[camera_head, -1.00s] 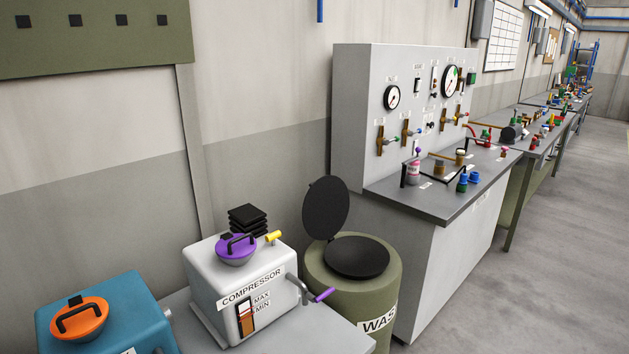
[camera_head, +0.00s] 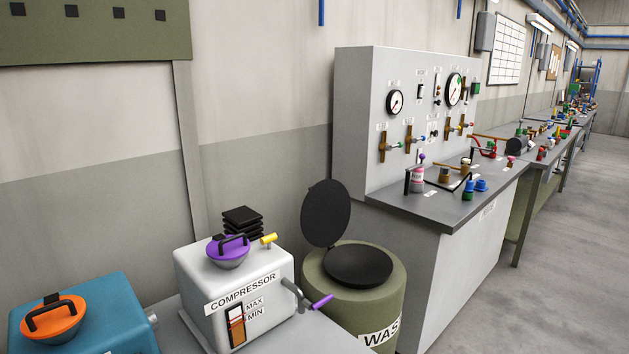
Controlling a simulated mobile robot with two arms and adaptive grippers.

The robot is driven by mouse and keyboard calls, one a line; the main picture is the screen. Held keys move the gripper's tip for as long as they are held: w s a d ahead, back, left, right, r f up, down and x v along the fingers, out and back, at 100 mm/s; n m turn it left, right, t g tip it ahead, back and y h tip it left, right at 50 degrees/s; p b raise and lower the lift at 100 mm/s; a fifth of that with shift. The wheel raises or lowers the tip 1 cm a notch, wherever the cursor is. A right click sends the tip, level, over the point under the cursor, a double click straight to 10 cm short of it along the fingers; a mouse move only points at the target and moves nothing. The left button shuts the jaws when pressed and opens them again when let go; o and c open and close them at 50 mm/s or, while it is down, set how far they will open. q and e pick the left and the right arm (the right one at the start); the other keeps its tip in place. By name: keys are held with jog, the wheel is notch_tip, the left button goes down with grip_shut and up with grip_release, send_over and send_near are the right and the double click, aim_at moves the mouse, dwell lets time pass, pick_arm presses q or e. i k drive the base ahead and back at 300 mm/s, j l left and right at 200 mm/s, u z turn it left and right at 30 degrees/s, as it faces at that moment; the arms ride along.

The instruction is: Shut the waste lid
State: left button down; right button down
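The green waste drum (camera_head: 322,302) stands on the floor between the compressor table and the grey test bench. Its label is partly cut to "WAS" by the view. The round black waste lid (camera_head: 326,213) stands up, tilted back at the rear left of the drum's top, so the lid is open. The drum's dark round opening (camera_head: 357,266) shows uncovered. Neither of my grippers is in view.
The white compressor (camera_head: 234,290), with a purple cap (camera_head: 228,252) and a purple-gripped handle (camera_head: 320,302), stands left of the drum. A blue unit with an orange cap (camera_head: 54,319) is further left. The test bench (camera_head: 447,205) stands right of the drum. Open floor lies at right.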

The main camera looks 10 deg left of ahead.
aim_at(325, 211)
jog(key=i+l+u, duration=0.1)
jog(key=i+l, duration=0.3)
jog(key=i+l+u, duration=0.1)
jog(key=i+l, duration=0.25)
jog(key=l, duration=0.15)
jog(key=i+l+u, duration=0.1)
jog(key=i+l, duration=0.3)
jog(key=i+l+u, duration=0.1)
jog(key=i+l, duration=0.2)
jog(key=l, duration=0.35)
